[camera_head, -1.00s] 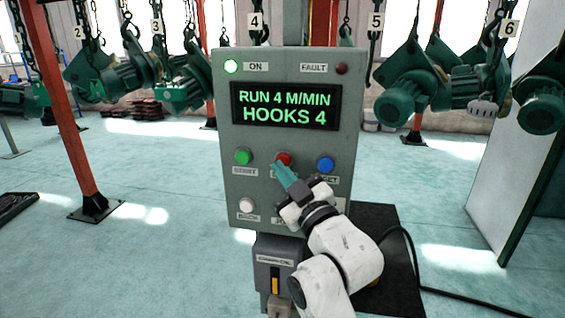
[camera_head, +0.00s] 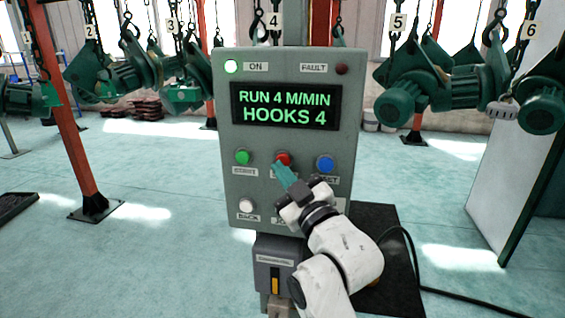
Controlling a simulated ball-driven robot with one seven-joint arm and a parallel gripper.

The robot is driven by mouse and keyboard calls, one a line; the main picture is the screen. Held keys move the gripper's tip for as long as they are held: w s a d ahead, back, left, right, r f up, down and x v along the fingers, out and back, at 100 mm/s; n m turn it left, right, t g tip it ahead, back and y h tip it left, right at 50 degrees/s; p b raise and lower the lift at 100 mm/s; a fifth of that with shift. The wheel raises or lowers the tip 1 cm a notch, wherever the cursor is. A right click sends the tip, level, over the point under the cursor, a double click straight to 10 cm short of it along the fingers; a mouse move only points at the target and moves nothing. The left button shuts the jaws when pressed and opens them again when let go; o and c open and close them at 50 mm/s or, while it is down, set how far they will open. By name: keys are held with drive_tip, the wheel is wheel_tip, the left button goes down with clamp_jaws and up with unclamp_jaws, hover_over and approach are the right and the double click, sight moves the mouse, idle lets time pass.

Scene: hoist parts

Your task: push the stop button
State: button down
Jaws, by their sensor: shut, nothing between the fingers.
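The red stop button (camera_head: 283,158) is in the middle of the upper button row on the grey control panel (camera_head: 235,128). Its label is hidden behind my gripper. My gripper (camera_head: 279,168) has teal fingers, shut and empty, with the tips at the lower edge of the red button. I cannot tell whether they touch it. The panel screen (camera_head: 290,106) reads "RUN 4 M/MIN" and "HOOKS 4".
A green start button (camera_head: 243,157) is left of the red one, a blue button (camera_head: 325,164) right, a white back button (camera_head: 246,205) below left. Green hoists (camera_head: 411,95) hang from numbered hooks behind. A red post (camera_head: 70,125) stands left. A black cable (camera_head: 450,296) lies on the floor.

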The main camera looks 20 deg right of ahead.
drive_tip(key=shift+w+d, duration=0.1)
drive_tip(key=shift+w, duration=0.05)
idle(0.3)
drive_tip(key=shift+w+d, duration=0.15)
drive_tip(key=shift+w, duration=0.05)
drive_tip(key=shift+w+d+b, duration=0.25)
drive_tip(key=shift+w+b, duration=0.1)
drive_tip(key=shift+b, duration=0.05)
idle(0.8)
drive_tip(key=shift+s+a, duration=0.5)
drive_tip(key=shift+s, duration=0.2)
drive_tip(key=shift+s+a+p, duration=0.35)
drive_tip(key=shift+s+a, duration=0.4)
drive_tip(key=shift+s, duration=0.3)
drive_tip(key=shift+s+a+p, duration=0.35)
drive_tip(key=shift+s+a, duration=0.35)
drive_tip(key=shift+s, duration=0.3)
